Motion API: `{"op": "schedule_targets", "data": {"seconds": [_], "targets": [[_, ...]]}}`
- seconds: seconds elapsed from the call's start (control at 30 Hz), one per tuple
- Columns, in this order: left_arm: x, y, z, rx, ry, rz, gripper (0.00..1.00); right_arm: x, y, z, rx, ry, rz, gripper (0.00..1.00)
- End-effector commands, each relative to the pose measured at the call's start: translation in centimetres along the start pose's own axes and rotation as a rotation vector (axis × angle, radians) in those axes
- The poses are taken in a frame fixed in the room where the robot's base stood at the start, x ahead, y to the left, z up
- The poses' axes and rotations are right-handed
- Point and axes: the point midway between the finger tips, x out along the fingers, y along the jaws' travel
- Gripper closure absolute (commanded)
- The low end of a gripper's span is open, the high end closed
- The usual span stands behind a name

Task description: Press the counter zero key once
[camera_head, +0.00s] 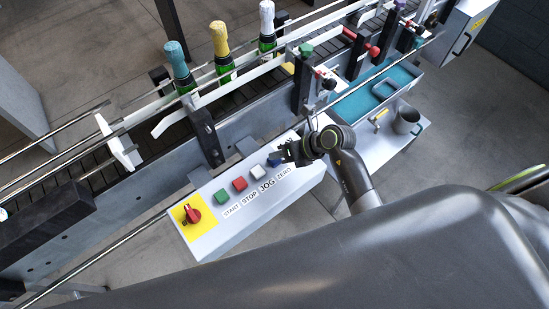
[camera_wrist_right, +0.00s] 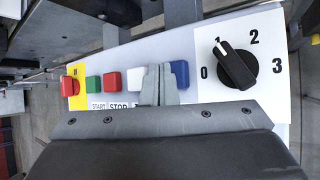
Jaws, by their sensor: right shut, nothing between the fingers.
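The blue key (camera_head: 274,158) sits on the white control panel (camera_head: 232,226) above the printed word ZERO, at the right end of a row of keys. It shows partly in the right wrist view (camera_wrist_right: 180,74). My right gripper (camera_head: 284,155) is over the panel beside the blue key and hides part of it. In the right wrist view its shut, empty fingers (camera_wrist_right: 161,76) appear between the white JOG key (camera_wrist_right: 136,84) and the blue key. Whether the fingertips touch anything is unclear. My left gripper is not in view.
The green START key (camera_head: 221,196) and red STOP key (camera_head: 240,184) lie left of the white key. A red switch (camera_head: 193,215) is on a yellow plate. A black numbered knob (camera_wrist_right: 236,66) is right of the blue key. Bottles (camera_head: 221,48) stand on the conveyor behind.

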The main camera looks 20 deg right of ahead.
Motion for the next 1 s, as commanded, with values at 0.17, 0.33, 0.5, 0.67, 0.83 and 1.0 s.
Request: {"op": "schedule_targets", "data": {"seconds": [0.17, 0.33, 0.5, 0.67, 0.83, 1.0], "targets": [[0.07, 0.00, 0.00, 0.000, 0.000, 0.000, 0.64, 0.10, -0.05, -0.07, 0.000, 0.000, 0.000, 1.00], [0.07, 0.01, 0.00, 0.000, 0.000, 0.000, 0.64, 0.11, -0.05, -0.07, 0.000, 0.000, 0.000, 1.00], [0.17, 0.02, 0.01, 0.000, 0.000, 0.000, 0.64, 0.20, -0.12, -0.14, 0.000, 0.000, 0.000, 1.00], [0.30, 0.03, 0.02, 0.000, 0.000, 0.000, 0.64, 0.34, -0.22, -0.24, 0.000, -0.001, 0.000, 1.00], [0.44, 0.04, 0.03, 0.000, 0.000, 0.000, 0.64, 0.48, -0.32, -0.34, 0.000, -0.001, 0.000, 1.00], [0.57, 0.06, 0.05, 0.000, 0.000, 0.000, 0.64, 0.62, -0.43, -0.45, 0.000, 0.000, 0.000, 1.00]]}}
